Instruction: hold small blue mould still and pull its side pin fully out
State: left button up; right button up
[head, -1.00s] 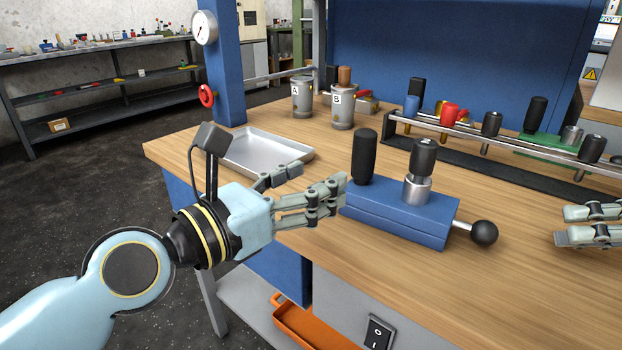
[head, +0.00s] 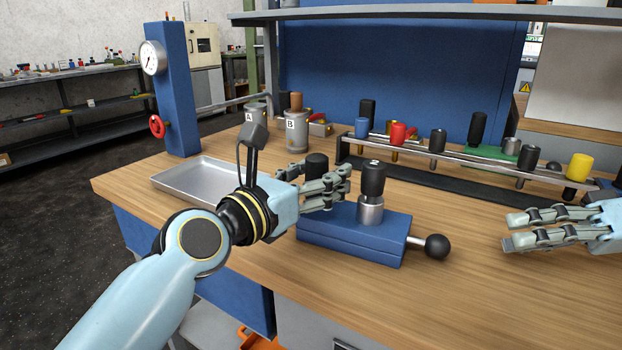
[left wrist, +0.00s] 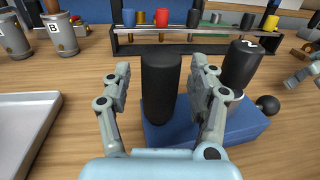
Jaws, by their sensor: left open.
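The small blue mould (head: 350,238) lies on the wooden bench. A black upright handle stands at its left end; its top (head: 317,165) shows behind my left gripper. A second black-topped post (head: 373,180) on a metal collar stands nearer its right end. The side pin (head: 436,247), a metal rod with a black ball, sticks out of the right end. My left gripper (head: 335,187) is open at the left handle. In the left wrist view the black handle (left wrist: 160,88) stands between the open fingers (left wrist: 162,85). My right gripper (head: 512,230) hovers right of the ball, apart from it; its fingers look spread.
A metal tray (head: 180,192) lies at the left. Canisters A (head: 257,115) and B (head: 296,135) stand behind. A rack (head: 460,160) with coloured handles runs along the back. The bench is clear in front of the mould.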

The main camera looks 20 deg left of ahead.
pick_arm(q)
grip_shut()
dwell(0.3)
pick_arm(e)
jog(key=o, duration=0.4)
jog(key=shift+c, duration=0.2)
